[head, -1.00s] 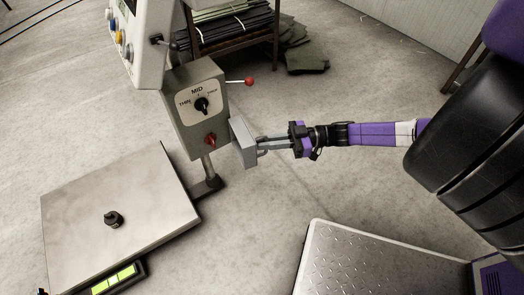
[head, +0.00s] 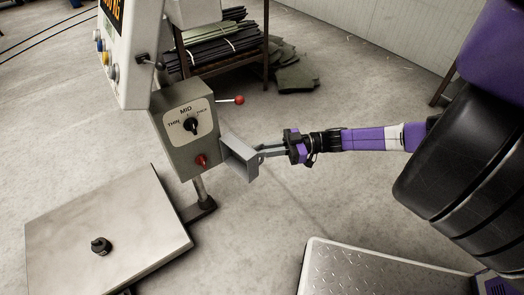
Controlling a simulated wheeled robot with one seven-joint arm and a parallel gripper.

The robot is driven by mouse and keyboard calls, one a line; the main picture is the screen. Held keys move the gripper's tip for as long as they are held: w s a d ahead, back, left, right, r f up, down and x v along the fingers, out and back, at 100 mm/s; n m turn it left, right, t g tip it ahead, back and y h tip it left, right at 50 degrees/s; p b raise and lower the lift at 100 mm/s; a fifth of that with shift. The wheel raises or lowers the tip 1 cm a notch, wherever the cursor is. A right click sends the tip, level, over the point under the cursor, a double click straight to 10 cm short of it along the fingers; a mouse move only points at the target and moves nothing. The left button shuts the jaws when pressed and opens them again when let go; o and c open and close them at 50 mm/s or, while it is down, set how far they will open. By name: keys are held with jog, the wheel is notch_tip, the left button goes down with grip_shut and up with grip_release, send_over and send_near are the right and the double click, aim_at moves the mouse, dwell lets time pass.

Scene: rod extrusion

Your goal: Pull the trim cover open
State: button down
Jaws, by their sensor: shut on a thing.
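The trim cover (head: 239,160) is a small grey flap on the right side of a grey-green control box (head: 187,130). It stands swung out from the box, with a gap showing between its faces and the box side. My gripper (head: 268,151) reaches in from the right and is shut on the cover's handle at its outer face. The exact grip on the handle is small in the picture. What lies behind the cover is hidden.
The box carries a THIN-MID-THICK dial (head: 191,125), a red knob (head: 201,161) and a red-ball lever (head: 238,100). A scale plate (head: 105,225) with a black weight stands at the lower left. A rack of dark rods (head: 220,45) stands behind.

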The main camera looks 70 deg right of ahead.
jog(key=c, duration=1.5)
grip_release()
jog(key=shift+s, duration=0.1)
jog(key=shift+p+v, duration=0.35)
jog(key=shift+v, duration=3.55)
